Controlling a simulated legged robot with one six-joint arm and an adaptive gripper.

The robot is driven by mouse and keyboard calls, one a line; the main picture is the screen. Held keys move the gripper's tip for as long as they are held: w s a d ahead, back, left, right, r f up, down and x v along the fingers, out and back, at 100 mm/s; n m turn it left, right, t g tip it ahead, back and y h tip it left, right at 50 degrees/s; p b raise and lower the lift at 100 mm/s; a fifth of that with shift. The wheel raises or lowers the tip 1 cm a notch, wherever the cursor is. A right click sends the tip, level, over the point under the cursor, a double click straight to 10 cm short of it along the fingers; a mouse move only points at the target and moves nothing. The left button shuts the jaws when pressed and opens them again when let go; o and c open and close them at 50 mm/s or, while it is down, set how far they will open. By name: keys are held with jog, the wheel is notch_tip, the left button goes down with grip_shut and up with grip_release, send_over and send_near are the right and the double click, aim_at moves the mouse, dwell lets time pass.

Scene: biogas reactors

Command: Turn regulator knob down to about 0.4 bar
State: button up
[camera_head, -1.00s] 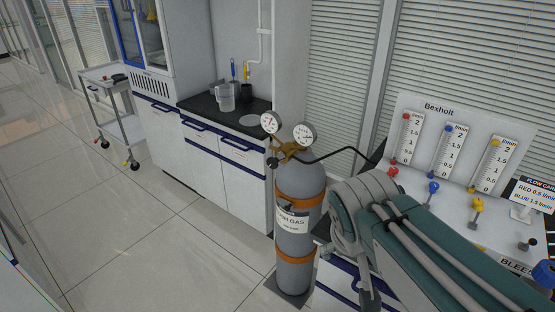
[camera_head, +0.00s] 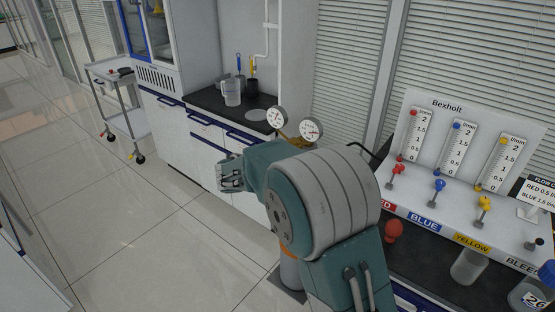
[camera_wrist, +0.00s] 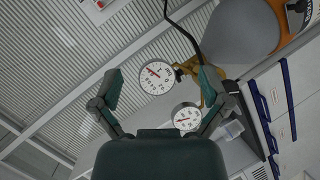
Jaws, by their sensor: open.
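The regulator's two round white gauges show in the head view, a left gauge (camera_head: 277,117) and a right gauge (camera_head: 311,130). The rest of the regulator and most of the gas cylinder (camera_head: 290,272) are hidden behind my arm. In the wrist view, one gauge (camera_wrist: 156,77) lies between my fingers and the other gauge (camera_wrist: 186,117) is lower right. The brass regulator body (camera_wrist: 208,88) is partly behind the right finger. I cannot make out the knob clearly. Needles show, but their values are too small to read. My gripper (camera_wrist: 160,78) is open and empty, apart from the gauges.
A black hose (camera_wrist: 180,28) runs from the regulator. The Bexholt flow panel (camera_head: 450,140) stands at the right with its valves. A counter (camera_head: 205,100) with a beaker (camera_head: 232,92) is behind, and a trolley (camera_head: 115,85) is far left. The floor at left is clear.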

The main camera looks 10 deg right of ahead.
jog(key=w+a+f+n+t, duration=0.2)
jog(key=w+a+f+t, duration=0.4)
jog(key=w+a+f, duration=0.3)
jog(key=x, duration=0.6)
jog(key=r+x, duration=0.1)
jog(key=x, duration=0.2)
jog(key=shift+d+r, duration=0.1)
jog(key=c, duration=1.1)
